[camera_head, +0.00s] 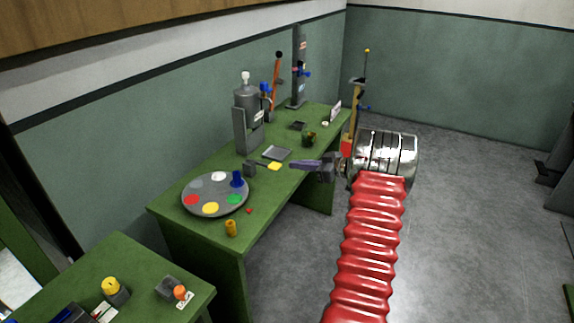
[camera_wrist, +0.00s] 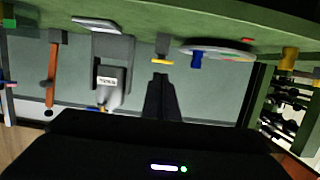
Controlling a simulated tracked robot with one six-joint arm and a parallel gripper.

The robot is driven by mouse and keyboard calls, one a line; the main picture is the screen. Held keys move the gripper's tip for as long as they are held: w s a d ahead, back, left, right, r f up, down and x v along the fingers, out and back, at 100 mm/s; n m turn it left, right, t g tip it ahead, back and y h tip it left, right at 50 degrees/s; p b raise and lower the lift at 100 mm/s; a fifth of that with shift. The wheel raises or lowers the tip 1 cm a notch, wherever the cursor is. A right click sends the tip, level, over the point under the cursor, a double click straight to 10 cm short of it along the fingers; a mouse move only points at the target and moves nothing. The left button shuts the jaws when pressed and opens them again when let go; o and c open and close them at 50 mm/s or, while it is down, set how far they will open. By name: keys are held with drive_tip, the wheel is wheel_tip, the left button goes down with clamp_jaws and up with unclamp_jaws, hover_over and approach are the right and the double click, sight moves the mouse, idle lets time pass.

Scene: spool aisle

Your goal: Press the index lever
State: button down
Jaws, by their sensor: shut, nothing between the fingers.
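A round grey dial (camera_head: 215,207) with coloured spots and a blue peg lies on the green bench. Beside it, a small dark block (camera_head: 249,169) carries a short lever with a yellow tip (camera_head: 274,166), which looks like the index lever. My gripper (camera_head: 292,164) is shut and empty, reaching in from the right, its tips a little right of the yellow tip in the head view. In the wrist view, which looks upside down, the shut fingers (camera_wrist: 160,76) point at the yellow tip (camera_wrist: 162,63), with a small apparent gap. I cannot tell whether they touch.
An orange lever (camera_head: 277,80) and a tall dark post (camera_head: 299,66) stand further back. A yellow cylinder (camera_head: 231,228) stands near the front edge.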

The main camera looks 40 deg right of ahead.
drive_tip(key=s, duration=0.1)
drive_tip(key=s+d, duration=0.1)
drive_tip(key=s, duration=0.2)
drive_tip(key=shift+s+d, duration=0.25)
drive_tip(key=shift+d, duration=0.05)
idle(0.7)
drive_tip(key=s+a+f+m+g, duration=0.3)
drive_tip(key=s+a+f+m, duration=0.15)
drive_tip(key=f+m, duration=0.3)
drive_tip(key=s+a+r+m+g, duration=0.25)
drive_tip(key=a+g, duration=0.25)
drive_tip(key=a, duration=0.6)
drive_tip(key=s+a+r+n+h, duration=0.1)
drive_tip(key=s+a+r, duration=0.4)
drive_tip(key=a, duration=0.6)
drive_tip(key=s+a+r+n+h, duration=0.2)
drive_tip(key=s+a+r, duration=0.3)
drive_tip(key=a, duration=0.6)
drive_tip(key=s+a+r+n+h, duration=0.2)
drive_tip(key=s+a+r, duration=0.3)
drive_tip(key=a+r, duration=0.3)
drive_tip(key=a+n, duration=0.1)
drive_tip(key=a, duration=0.3)
drive_tip(key=shift+s+g, duration=0.25)
drive_tip(key=shift+g, duration=0.05)
